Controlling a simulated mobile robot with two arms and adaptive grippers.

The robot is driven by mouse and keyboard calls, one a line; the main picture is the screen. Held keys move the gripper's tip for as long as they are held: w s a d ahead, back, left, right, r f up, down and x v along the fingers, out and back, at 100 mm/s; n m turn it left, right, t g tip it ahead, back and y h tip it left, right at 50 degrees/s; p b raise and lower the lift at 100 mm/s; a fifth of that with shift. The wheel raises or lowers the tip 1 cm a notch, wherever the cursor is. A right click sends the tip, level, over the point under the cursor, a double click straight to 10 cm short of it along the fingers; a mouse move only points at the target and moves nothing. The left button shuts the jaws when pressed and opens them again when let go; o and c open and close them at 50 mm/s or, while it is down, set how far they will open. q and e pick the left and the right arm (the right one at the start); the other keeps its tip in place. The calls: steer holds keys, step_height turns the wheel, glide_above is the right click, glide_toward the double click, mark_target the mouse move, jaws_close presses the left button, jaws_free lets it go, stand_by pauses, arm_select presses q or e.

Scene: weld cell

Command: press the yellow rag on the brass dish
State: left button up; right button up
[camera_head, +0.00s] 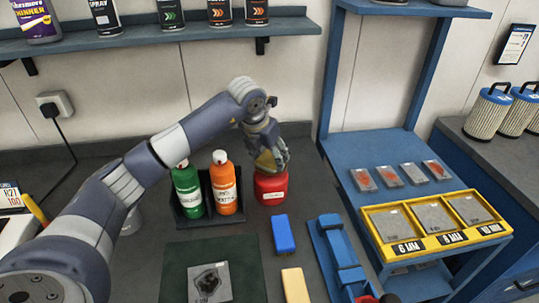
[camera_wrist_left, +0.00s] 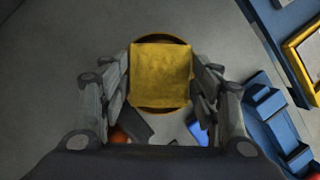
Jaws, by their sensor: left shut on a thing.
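The yellow rag (camera_wrist_left: 161,75) is a square block between the fingers of my left gripper (camera_wrist_left: 162,78), which is shut on it. The round brass dish (camera_wrist_left: 162,110) shows in the left wrist view as a rim above and below the rag. The rag hides its middle. I cannot tell whether rag and dish touch. The right gripper is not in view.
A green bottle (camera_head: 187,190) and an orange bottle (camera_head: 224,186) stand in a dark holder just left of the red can. A blue block (camera_head: 283,234) lies in front. A blue rack with a yellow tray (camera_head: 405,263) stands at right. A wall shelf (camera_head: 150,34) runs behind.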

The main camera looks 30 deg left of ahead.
mark_target(270, 158)
arm_select(q)
steer(key=shift+r+p, duration=1.9)
steer(key=shift+r, duration=1.45)
